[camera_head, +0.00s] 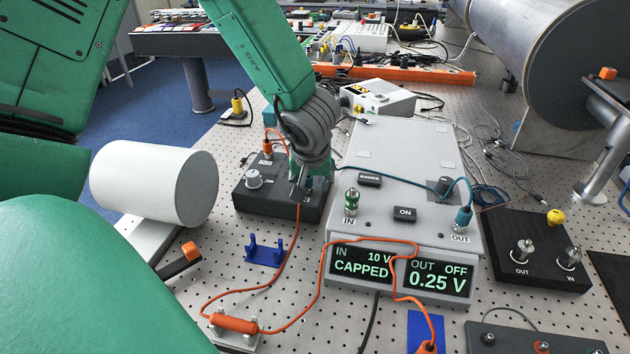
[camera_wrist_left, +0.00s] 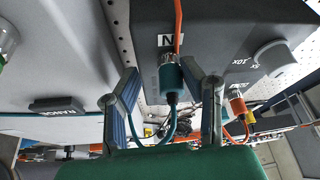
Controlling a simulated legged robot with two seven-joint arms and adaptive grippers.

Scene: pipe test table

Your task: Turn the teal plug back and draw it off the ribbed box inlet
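The teal plug (camera_wrist_left: 170,76) sits on the inlet marked IN of a dark box (camera_wrist_left: 225,30). A teal cable leaves its back end. In the head view this dark box (camera_head: 280,203) has a knob and an orange plug on top, and my gripper mostly hides the teal plug. My left gripper (camera_head: 302,186) is over the box's right end. In the left wrist view its two fingers (camera_wrist_left: 167,92) stand apart on either side of the teal plug, with gaps visible. Whether a fingertip touches it I cannot tell. My right gripper is not in view.
A grey box (camera_head: 400,200) with displays stands right; another teal plug (camera_head: 463,216) is on its OUT. Orange cable (camera_head: 297,245) passes close to my gripper. A white cylinder (camera_head: 160,182) lies left, a blue holder (camera_head: 265,250) in front, a black box (camera_head: 535,250) right.

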